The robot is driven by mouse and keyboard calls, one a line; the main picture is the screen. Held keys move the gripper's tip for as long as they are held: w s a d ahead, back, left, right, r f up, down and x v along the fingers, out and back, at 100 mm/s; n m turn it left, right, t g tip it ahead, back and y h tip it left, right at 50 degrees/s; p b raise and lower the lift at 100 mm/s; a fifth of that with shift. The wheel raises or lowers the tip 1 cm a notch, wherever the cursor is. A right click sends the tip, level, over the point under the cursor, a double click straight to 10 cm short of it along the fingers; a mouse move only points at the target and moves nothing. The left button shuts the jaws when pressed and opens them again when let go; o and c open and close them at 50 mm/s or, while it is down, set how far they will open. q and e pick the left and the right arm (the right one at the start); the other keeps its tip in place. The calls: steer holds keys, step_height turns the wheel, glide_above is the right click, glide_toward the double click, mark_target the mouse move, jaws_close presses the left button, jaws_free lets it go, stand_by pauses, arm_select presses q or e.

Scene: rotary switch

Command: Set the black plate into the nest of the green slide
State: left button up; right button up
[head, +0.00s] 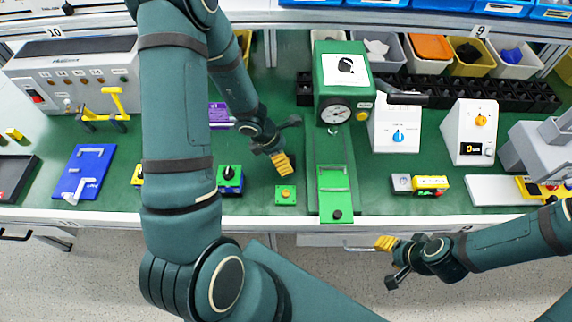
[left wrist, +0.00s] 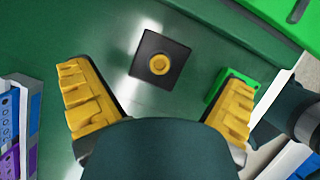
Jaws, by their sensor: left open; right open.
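The black plate (left wrist: 159,58) is a dark square with a round yellow piece at its centre, lying on the green table top in the left wrist view. In the head view I cannot make it out. My left gripper (head: 282,162) is low over the table, left of the slide; its open yellow fingers (left wrist: 160,102) are either side of the plate's line, apart from it. The bright green slide (head: 333,178) lies in front of the green dial press, with a black knob at its front end; its nest is hard to make out. My right gripper (head: 385,243) is open and empty, off the table's front edge.
A green box with an orange button (head: 285,195) stands between the left gripper and the front edge. A green press with a dial (head: 345,90) rises behind the slide. A green box with a black knob (head: 230,180) is at left; a yellow-grey button box (head: 430,184) is at right.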

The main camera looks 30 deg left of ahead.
arm_select(q)
steer(key=b+x, duration=0.1)
steer(key=x, duration=0.2)
steer(key=shift+f, duration=0.1)
steer(key=c, duration=1.4)
steer(key=shift+o, duration=0.2)
